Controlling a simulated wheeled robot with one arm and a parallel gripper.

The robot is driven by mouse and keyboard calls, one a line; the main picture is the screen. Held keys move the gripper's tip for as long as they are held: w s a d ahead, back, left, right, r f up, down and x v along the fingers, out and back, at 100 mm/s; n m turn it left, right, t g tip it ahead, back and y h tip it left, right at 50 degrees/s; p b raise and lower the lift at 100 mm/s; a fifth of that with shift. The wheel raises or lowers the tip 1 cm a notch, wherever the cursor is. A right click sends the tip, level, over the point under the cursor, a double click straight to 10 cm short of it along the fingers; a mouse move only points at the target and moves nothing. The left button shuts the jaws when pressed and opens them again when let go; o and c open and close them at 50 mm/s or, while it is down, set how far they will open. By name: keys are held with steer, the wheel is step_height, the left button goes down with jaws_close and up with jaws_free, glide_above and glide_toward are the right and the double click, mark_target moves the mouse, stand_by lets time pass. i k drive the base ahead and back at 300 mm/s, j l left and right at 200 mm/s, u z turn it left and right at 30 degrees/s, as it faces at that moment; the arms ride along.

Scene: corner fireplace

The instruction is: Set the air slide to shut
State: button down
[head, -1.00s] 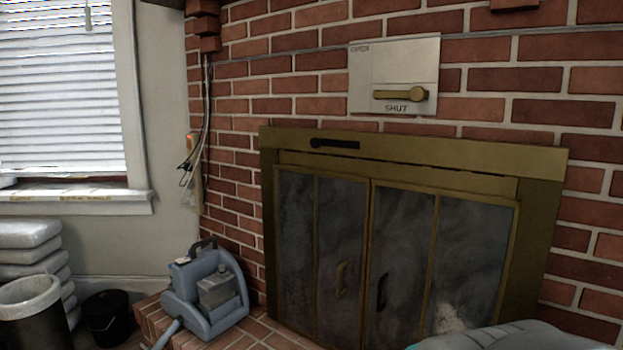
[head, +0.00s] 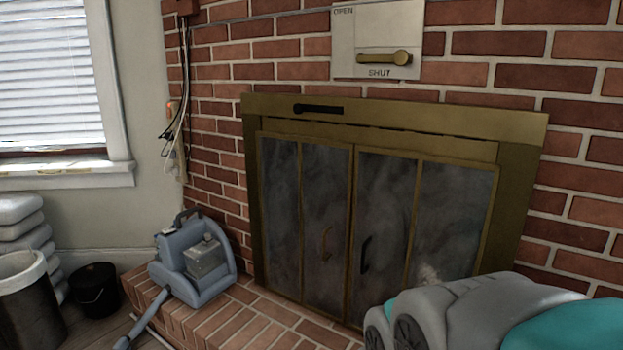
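A black slide handle (head: 318,108) sits on the left part of the brass top bar (head: 440,115) of the fireplace frame. It lies level, with a round knob at its left end; I see no marking beside it. It may be the air slide. Above it, a pale plate (head: 377,22) on the bricks reads OPEN at top left and SHUT at the bottom. Its brass lever (head: 385,57) lies level just above SHUT, knob to the right. My grey and teal arm shows at lower right. My gripper's fingers are out of view.
Two dark glass doors (head: 305,215) below the bar are closed, each with a handle. A blue-grey machine (head: 193,262) stands on the brick hearth (head: 250,318) at left. A bin (head: 30,305), a black bucket (head: 95,290) and stacked bags (head: 22,225) are further left.

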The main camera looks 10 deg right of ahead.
mark_target(298, 108)
steer(key=i+j+z, duration=0.25)
steer(key=z, duration=0.15)
steer(key=i+j+z, duration=0.2)
steer(key=j+z, duration=0.15)
steer(key=j, duration=0.35)
steer(key=l, duration=0.25)
steer(key=i+z, duration=0.05)
